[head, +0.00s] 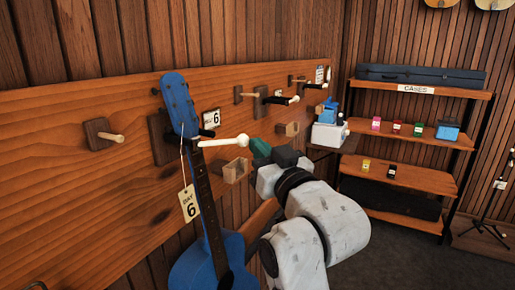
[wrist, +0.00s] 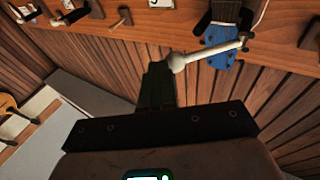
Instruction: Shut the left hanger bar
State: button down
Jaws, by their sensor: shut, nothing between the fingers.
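The left hanger bar (head: 224,142) is a cream rod with a round knob, at the hanger that holds a blue ukulele (head: 212,258). It sticks out to the right from beside the ukulele's neck. In the wrist view the bar (wrist: 208,54) runs from its knob up to the right, near the blue headstock (wrist: 221,38). My gripper (head: 262,152) is shut and empty, just right of the knob in the head view. In the wrist view its dark fingertips (wrist: 159,68) are close beside the knob; I cannot tell whether they touch.
A wooden peg (head: 112,136) is on the wall board at left. A small wooden box (head: 235,169) sits below the bar, close to my gripper. More hangers (head: 280,99) are farther along the board. A shelf (head: 415,87) with cases stands at right.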

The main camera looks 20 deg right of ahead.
jog(key=w+n+g+y+b, duration=0.2)
jog(key=w+n+y+b, duration=0.2)
jog(key=w+y, duration=0.3)
jog(key=shift+w+d+n+y, duration=0.2)
jog(key=shift+w+n+y, duration=0.15)
jog(key=shift+w, duration=1.05)
jog(key=shift+s+b, duration=0.1)
jog(key=shift+b, duration=0.2)
